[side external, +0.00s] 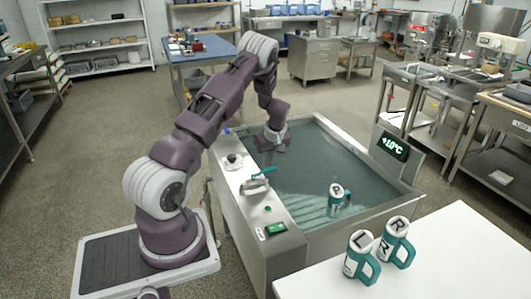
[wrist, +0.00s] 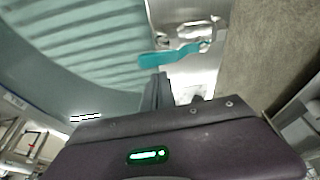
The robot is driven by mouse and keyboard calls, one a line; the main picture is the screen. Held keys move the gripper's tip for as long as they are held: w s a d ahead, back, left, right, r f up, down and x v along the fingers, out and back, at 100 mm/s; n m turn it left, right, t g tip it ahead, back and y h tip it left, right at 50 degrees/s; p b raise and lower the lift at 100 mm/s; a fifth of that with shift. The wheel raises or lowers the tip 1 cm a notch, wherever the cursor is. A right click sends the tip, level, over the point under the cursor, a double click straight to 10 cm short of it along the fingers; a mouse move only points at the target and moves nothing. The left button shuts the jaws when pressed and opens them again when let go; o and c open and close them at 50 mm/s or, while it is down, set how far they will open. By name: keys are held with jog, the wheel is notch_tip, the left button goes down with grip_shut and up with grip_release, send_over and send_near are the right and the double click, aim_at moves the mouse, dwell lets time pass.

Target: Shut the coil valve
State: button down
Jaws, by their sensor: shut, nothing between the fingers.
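The coil valve (side external: 255,186) is a metal fitting on the tank's left ledge, with a teal lever (side external: 264,172) pointing over toward the water. In the wrist view the teal lever (wrist: 172,55) lies across the metal valve body (wrist: 185,32), its flat end over the water side. My gripper (side external: 268,147) is shut and empty, pointing down near the ledge's inner edge, beyond the lever. In the wrist view its fingers (wrist: 160,92) show just below the lever. I cannot tell whether they touch it; a gap seems to remain in the side view.
The water tank (side external: 405,187) has a display reading +10°C (side external: 393,146). A teal mug (side external: 338,194) stands in the water. A black knob (side external: 233,158) and a green switch (side external: 277,229) are on the ledge. Two teal mugs (side external: 360,257) (side external: 397,243) stand on a white table (side external: 455,265).

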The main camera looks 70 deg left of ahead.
jog(key=shift+d, duration=0.45)
jog(key=shift+d, duration=0.15)
